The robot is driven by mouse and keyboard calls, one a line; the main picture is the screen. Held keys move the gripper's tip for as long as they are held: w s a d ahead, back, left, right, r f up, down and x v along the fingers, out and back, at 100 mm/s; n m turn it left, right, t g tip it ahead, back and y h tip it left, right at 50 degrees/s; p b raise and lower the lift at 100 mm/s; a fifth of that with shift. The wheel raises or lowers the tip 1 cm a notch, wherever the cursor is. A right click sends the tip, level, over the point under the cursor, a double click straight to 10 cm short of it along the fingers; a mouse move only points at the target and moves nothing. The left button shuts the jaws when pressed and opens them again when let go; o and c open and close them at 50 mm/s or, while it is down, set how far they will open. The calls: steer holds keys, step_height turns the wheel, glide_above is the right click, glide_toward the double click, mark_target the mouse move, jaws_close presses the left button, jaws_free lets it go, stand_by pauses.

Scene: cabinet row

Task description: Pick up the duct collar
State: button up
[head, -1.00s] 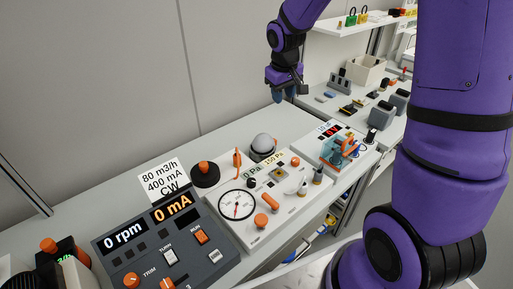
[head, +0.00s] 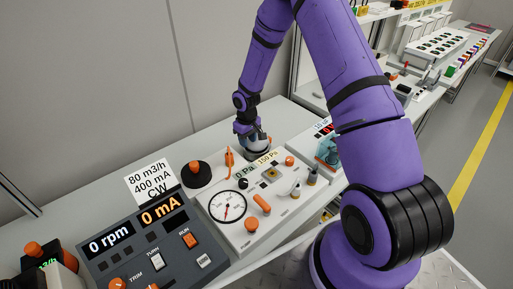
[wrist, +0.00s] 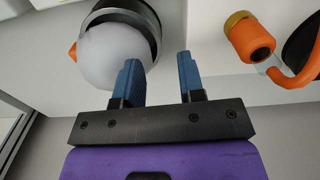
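A pale grey dome with a dark band (head: 259,150) sits at the back of the white gauge panel; it also shows large in the wrist view (wrist: 112,55). I cannot tell for certain whether this is the duct collar. My gripper (head: 251,133) is over it in the head view and hides its top. In the wrist view my gripper (wrist: 160,72) is open, with two blue fingers apart and nothing between them. The left finger overlaps the dome's right edge in the picture; I cannot tell whether it touches.
A black round base with an orange knob (head: 197,174) and an upright orange lever (head: 229,160) stand left of the dome. The panel carries a round gauge (head: 228,206). A dark control box (head: 145,240) is at front left. The bench behind is clear.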

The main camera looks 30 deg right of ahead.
glide_above(247, 159)
steer(key=f, duration=0.4)
steer(key=shift+s+f, duration=0.1)
steer(key=shift+s, duration=0.3)
steer(key=shift+w+d+f, duration=0.1)
steer(key=shift+w+f, duration=0.1)
steer(key=shift+f, duration=0.7)
steer(key=shift+w+a+f, duration=0.1)
steer(key=shift+w+f, duration=0.15)
steer(key=shift+f, duration=0.65)
steer(key=shift+w+d+f, duration=0.1)
steer(key=shift+w+f, duration=0.1)
steer(key=shift+f, duration=0.7)
steer(key=shift+c, duration=0.4)
jaws_close()
